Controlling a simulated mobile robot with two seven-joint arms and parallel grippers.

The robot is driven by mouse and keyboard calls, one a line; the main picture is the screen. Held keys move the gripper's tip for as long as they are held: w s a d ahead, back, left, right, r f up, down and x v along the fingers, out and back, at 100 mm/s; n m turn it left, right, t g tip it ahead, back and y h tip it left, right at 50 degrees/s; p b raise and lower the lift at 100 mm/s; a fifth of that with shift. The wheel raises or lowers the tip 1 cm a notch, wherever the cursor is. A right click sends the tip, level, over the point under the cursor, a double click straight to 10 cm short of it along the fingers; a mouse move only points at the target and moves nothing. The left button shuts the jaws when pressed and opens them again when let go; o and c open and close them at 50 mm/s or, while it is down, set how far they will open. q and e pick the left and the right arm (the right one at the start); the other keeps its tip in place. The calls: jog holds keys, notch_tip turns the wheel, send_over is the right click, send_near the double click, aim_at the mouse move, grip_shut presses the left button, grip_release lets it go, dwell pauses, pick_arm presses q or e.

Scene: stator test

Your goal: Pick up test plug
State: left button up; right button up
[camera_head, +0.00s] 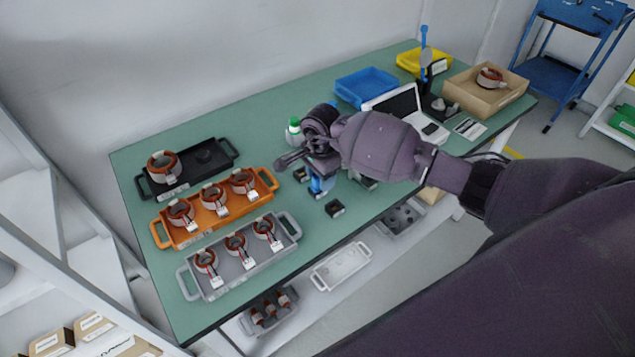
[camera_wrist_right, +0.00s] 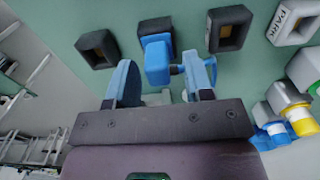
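A blue block-like plug (camera_wrist_right: 157,62), which I take for the test plug, shows in the right wrist view with a dark base behind it. My right gripper (camera_wrist_right: 163,72) is open. Its blue fingers stand on both sides of the plug, with a clear gap at the left finger and a small gap or contact at the right one. In the head view my right gripper (camera_head: 320,184) is over the middle of the table, and I cannot tell the plug from the blue fingers there. My left gripper is not in view.
Black hollow blocks (camera_wrist_right: 229,28) stand near the plug. Trays with copper stators, orange (camera_head: 158,232) and grey (camera_head: 187,283), fill the table's left. A green-capped bottle (camera_head: 294,126), a blue bin (camera_head: 367,82) and a laptop (camera_head: 396,104) stand behind.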

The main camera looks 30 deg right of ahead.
jog(key=c, duration=0.6)
